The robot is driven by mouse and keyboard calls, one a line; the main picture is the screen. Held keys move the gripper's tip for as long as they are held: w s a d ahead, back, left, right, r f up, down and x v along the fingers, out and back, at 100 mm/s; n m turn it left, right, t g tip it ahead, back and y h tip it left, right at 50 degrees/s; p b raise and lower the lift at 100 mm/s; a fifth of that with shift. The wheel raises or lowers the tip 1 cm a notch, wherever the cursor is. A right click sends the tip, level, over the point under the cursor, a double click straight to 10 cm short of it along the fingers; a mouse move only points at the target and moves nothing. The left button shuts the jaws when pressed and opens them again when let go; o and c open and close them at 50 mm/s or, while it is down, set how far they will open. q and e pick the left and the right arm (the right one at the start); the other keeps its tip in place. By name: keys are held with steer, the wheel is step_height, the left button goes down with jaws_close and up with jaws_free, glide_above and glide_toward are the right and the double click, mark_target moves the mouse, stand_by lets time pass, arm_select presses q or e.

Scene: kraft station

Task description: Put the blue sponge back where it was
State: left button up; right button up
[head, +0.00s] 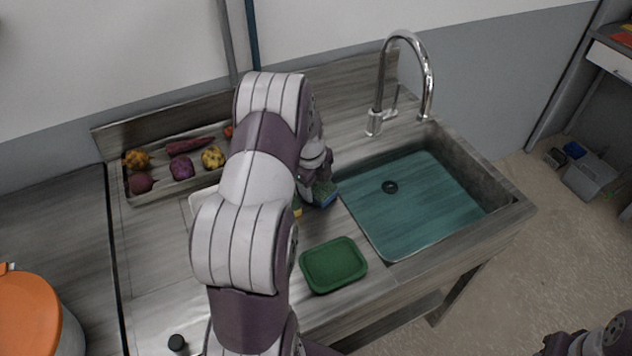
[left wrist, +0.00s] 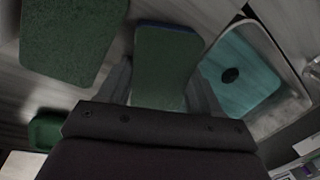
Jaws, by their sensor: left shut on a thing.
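The blue sponge (head: 324,193) has a green face and is held over the counter just left of the sink. My left gripper (head: 318,180) is shut on it. In the left wrist view the sponge (left wrist: 166,62) shows its green face, with a blue edge at the far end, between the two fingers. A yellow thing (head: 297,207), mostly hidden by my arm, lies just left of the sponge. A green tray (head: 333,266) lies on the counter nearer to me. My right gripper (head: 560,345) is partly in view at the lower right corner, and its jaws are unclear.
A trough of vegetables (head: 182,168) is at the back left. An orange-topped container (head: 28,315) stands at the lower left. My left arm hides part of the counter.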

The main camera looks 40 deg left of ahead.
arm_select(q)
steer(key=shift+f, duration=0.1)
steer(key=o, duration=0.7)
steer(key=shift+o, duration=0.2)
step_height(320, 180, up, 11)
steer(key=s+b, duration=0.1)
steer(key=s, duration=0.1)
steer(key=s+d+f+n, duration=0.1)
steer(key=s+d+n, duration=0.6)
steer(key=d+n, duration=0.2)
steer(key=s+d+f+n, duration=0.1)
steer(key=s+d+n, duration=0.6)
steer(key=d+n, duration=0.2)
steer(key=shift+d+f+n+g, duration=0.3)
steer(key=shift+d+f+n, duration=0.1)
steer(key=shift+d, duration=0.75)
steer(key=shift+r, duration=0.1)
